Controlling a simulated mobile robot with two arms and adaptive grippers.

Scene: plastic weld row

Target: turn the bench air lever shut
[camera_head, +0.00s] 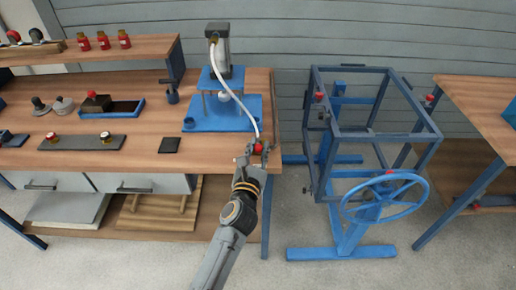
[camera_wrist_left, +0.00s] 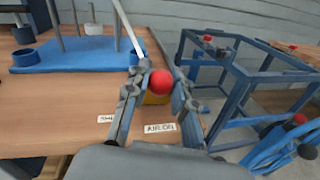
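The bench air lever shows as a red ball knob (camera_head: 258,147) near the right front edge of the wooden bench. In the left wrist view the knob (camera_wrist_left: 160,82) sits between my left gripper's fingertips, with a yellowish part below it. My left gripper (camera_head: 257,155) is open, its fingers on either side of the knob; a small gap shows at the right finger, and contact at the left finger is unclear. The lever's arm is mostly hidden. Two white labels lie on the bench top, one (camera_wrist_left: 160,127) seeming to begin "AIR". My right gripper is not in view.
A blue stand with a grey press (camera_head: 222,50) stands behind the knob, and a pale hose (camera_head: 238,100) runs down from it. A blue frame with a handwheel (camera_head: 385,197) stands to the right. A dark square pad (camera_head: 170,145) lies left of my gripper.

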